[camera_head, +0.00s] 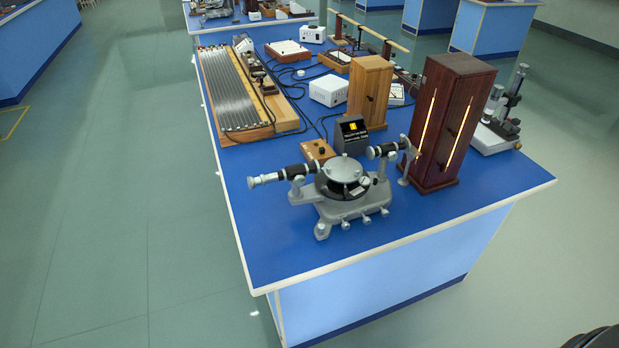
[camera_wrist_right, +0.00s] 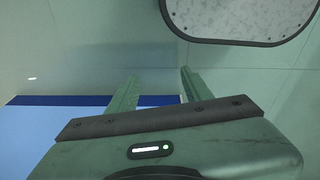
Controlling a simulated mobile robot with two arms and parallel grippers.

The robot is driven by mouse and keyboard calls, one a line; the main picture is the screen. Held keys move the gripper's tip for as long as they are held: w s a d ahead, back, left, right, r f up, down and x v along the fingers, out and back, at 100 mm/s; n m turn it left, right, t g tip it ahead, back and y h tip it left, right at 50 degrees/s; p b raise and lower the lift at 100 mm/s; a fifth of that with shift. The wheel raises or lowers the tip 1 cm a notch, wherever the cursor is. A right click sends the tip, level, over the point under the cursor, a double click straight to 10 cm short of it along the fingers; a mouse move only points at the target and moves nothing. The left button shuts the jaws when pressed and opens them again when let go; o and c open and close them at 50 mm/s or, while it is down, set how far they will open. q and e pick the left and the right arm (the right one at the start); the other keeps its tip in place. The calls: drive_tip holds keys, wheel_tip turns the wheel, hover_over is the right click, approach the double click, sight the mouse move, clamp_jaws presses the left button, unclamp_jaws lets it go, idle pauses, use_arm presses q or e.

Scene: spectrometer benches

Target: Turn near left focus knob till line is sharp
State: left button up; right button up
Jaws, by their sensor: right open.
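A grey spectrometer (camera_head: 345,200) stands near the front corner of the blue bench (camera_head: 290,258) in the head view. Its telescope tube (camera_head: 270,179), with a black and silver eyepiece end, points left. Its other tube (camera_head: 385,150) points right toward a lamp housing. Several small silver knobs (camera_head: 345,225) line the front of the base. I cannot make out a separate focus knob on the left tube, nor any line. My right gripper (camera_wrist_right: 159,76) is open and empty in the right wrist view, away from the spectrometer. My left gripper is not in view.
A dark red wooden lamp housing (camera_head: 448,120) with glowing slits stands right of the spectrometer. A black display box (camera_head: 350,135) and a lighter wooden housing (camera_head: 370,92) stand behind. A long ribbed board (camera_head: 228,88) lies back left. The bench's front left is clear.

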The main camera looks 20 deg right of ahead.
drive_tip(key=w+a+r+t, duration=0.1)
drive_tip(key=w+r, duration=0.3)
drive_tip(key=r, duration=0.5)
drive_tip(key=w+a+r+m+y+p, duration=0.1)
drive_tip(key=w+r, duration=0.3)
drive_tip(key=r, duration=0.5)
drive_tip(key=w+a+r+t, duration=0.15)
drive_tip(key=w+r, duration=0.25)
drive_tip(key=r, duration=0.5)
drive_tip(key=w+a+r+m+t+y, duration=0.7)
drive_tip(key=w+a+r+m, duration=0.45)
drive_tip(key=r, duration=0.45)
drive_tip(key=w+d+r+m+t+y, duration=0.1)
drive_tip(key=w+r+m+t, duration=0.3)
drive_tip(key=w+m, duration=0.5)
drive_tip(key=m+t+h, duration=0.3)
drive_tip(key=m+h, duration=0.6)
drive_tip(key=m, duration=1.1)
approach(301, 181)
drive_tip(key=w, duration=0.8)
drive_tip(key=shift+r, duration=0.1)
